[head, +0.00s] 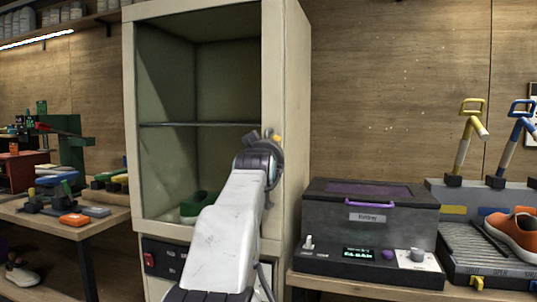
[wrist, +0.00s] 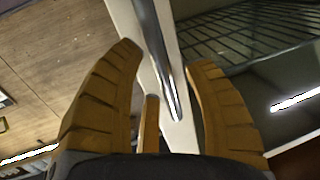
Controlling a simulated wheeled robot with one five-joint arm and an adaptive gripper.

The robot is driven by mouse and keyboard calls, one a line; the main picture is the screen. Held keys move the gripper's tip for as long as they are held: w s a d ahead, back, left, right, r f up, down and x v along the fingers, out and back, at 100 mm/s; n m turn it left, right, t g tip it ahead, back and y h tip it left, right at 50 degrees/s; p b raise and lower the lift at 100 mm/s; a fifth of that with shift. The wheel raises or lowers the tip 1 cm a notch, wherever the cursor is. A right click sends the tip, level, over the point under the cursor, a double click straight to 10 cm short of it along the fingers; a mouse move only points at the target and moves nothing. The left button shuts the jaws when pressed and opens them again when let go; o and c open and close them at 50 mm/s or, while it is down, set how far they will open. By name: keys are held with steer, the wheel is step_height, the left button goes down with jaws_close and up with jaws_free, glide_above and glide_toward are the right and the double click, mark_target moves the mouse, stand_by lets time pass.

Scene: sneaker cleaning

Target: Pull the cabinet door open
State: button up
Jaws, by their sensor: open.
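The tall cream cabinet (head: 298,120) stands in the middle of the head view. Its door (head: 193,8) looks closed, with a pale frame around a see-through pane. In the wrist view the door's silver bar handle (wrist: 153,45) runs down between my orange-brown fingers. My gripper (wrist: 168,58) is open, with fingers on both sides of the handle and visible gaps. In the head view my gripper (head: 264,142) is at the door's right frame, and my white arm hides the lower part of the door. Whether any finger touches the handle cannot be told.
A shelf (head: 200,124) and a green shoe (head: 196,206) show inside the cabinet. A grey machine (head: 370,235) stands close on the right, beside a rack (head: 490,255) with an orange shoe (head: 514,235). A cluttered workbench (head: 65,228) stands on the left.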

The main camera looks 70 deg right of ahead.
steer(key=shift+c, duration=0.2)
jaws_close()
stand_by(0.4)
